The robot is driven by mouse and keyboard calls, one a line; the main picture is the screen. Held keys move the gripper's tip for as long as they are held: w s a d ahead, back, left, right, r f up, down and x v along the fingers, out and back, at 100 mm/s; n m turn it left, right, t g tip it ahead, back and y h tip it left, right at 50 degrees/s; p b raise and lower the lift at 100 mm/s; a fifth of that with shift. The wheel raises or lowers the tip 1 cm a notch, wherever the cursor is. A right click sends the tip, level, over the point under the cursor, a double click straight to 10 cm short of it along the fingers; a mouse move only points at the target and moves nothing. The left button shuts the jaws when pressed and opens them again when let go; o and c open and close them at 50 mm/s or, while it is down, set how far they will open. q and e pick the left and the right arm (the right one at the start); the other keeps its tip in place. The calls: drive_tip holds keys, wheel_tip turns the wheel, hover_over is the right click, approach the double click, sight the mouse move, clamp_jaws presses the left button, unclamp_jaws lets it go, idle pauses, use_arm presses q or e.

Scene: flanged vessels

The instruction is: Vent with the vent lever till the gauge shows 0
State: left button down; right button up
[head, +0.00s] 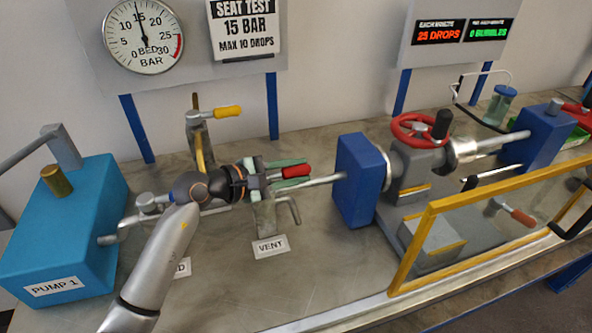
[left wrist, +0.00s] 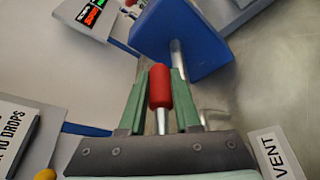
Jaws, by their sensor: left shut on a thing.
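The vent lever (head: 296,171) has a red handle and lies roughly level above the VENT label (head: 270,246). My left gripper (head: 291,172) is shut on the red handle, with its green fingers along either side. In the left wrist view the red handle (left wrist: 160,86) sits between the two green fingers (left wrist: 158,100), its metal stem running back toward the palm. The round gauge (head: 143,36) is marked 0 to 30 bar. Its needle points nearly straight up, near 15. My right gripper is not in view.
A blue PUMP 1 box (head: 65,235) stands at the left. A yellow-handled lever (head: 228,112) rises behind my left gripper. A blue flange block (head: 358,180) and a red handwheel (head: 420,130) stand to the right. A yellow-framed clear guard (head: 425,225) is at the front right.

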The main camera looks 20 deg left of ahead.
use_arm(q)
drive_tip(key=shift+f+b, duration=0.15)
drive_tip(key=shift+b, duration=0.2)
drive_tip(key=s+m+g+h+b, duration=0.1)
drive_tip(key=b, duration=0.1)
drive_tip(key=m+g+h+b, duration=0.1)
drive_tip(key=m+g+b, duration=0.1)
drive_tip(key=b, duration=0.1)
drive_tip(key=shift+s+d+h, duration=0.3)
drive_tip(key=shift+s+d, duration=0.05)
drive_tip(key=c, duration=0.6)
unclamp_jaws()
drive_tip(key=shift+b, duration=0.3)
